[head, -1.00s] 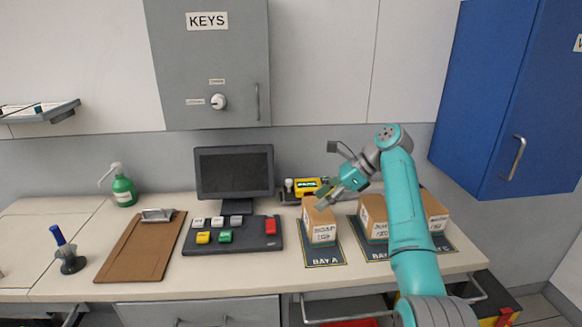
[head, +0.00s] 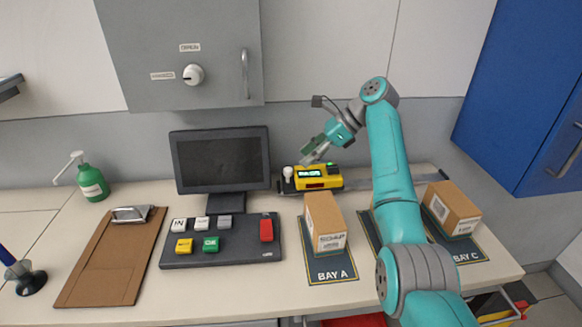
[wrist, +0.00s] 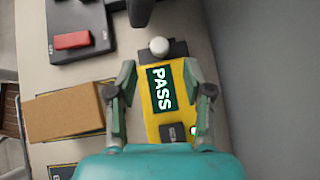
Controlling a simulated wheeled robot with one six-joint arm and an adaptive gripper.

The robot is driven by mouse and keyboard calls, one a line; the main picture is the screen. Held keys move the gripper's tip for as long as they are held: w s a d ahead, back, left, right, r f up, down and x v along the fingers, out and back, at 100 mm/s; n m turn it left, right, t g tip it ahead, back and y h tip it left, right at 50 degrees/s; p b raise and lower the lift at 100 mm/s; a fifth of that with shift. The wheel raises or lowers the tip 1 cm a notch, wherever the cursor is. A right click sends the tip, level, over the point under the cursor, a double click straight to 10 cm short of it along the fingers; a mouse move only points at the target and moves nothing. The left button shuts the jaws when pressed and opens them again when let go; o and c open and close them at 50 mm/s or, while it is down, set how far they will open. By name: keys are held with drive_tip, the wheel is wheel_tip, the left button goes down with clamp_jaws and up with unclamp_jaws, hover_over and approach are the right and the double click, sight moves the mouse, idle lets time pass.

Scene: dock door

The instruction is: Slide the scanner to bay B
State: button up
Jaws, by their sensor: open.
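The scanner (head: 314,179) is a yellow and black unit with a lit display and a white knob on its left. It sits on a dark rail (head: 358,185) along the back of the counter, behind bay A. In the wrist view the scanner (wrist: 155,108) reads PASS, and its white knob shows past the fingertips. My gripper (head: 312,155) is open above the scanner; in the wrist view its fingers (wrist: 158,70) appear on either side of it. Contact cannot be told. The bay B mat is mostly hidden behind my arm.
A box stands on the bay A mat (head: 331,268) and another box (head: 453,208) on the bay C mat. A monitor (head: 220,165) and a button panel (head: 222,241) are to the left. A clipboard (head: 112,258) lies farther left. A blue cabinet (head: 520,100) hangs at right.

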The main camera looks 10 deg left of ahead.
sight(290, 169)
drive_tip(key=x, duration=0.6)
drive_tip(key=shift+a+f, duration=0.2)
drive_tip(key=shift+f, duration=0.05)
clamp_jaws()
